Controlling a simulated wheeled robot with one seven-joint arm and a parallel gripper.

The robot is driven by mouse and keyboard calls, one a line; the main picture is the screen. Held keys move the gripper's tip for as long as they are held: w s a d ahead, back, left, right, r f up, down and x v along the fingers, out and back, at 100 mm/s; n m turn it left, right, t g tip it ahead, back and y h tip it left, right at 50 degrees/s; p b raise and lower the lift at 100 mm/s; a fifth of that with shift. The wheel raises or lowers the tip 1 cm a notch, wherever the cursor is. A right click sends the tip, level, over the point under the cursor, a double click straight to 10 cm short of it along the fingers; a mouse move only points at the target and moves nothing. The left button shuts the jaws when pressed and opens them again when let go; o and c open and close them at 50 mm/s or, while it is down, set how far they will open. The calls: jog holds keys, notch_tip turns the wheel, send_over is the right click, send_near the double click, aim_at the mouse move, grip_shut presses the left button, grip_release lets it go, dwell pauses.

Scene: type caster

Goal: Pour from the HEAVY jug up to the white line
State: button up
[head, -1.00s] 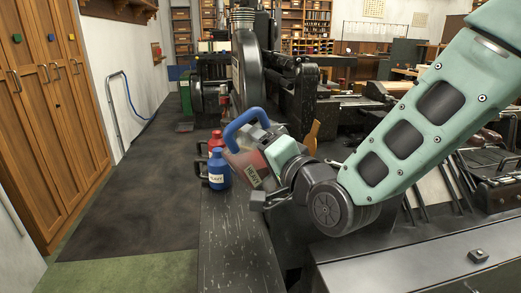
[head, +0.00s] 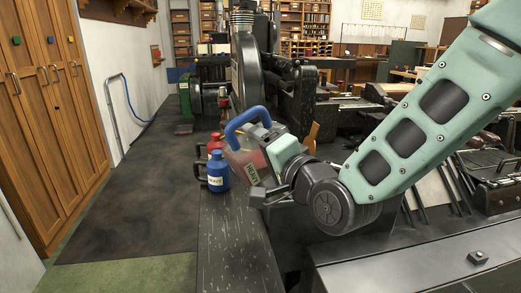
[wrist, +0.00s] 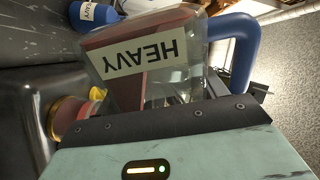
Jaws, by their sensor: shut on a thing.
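A clear jug (head: 245,158) with reddish liquid, a blue handle and a HEAVY label is in my gripper (head: 270,152), which is shut on it. The jug is held tilted above the dark bench, just right of a blue bottle. In the wrist view the jug (wrist: 150,62) fills the upper middle, its label upside down, beyond the dark edge of my gripper (wrist: 185,118). I cannot make out a white line or a stream of liquid. My gripper and wrist hide part of the jug.
An orange-brown object (head: 313,132) is behind my wrist. Dark machinery (head: 270,80) rises behind. The front bench strip (head: 235,240) is clear.

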jog(key=shift+w+d+r+m, duration=0.2)
jog(key=shift+r+m, duration=0.3)
jog(key=shift+m, duration=0.4)
dwell(1.4)
jog(key=shift+f, duration=0.1)
dwell(1.7)
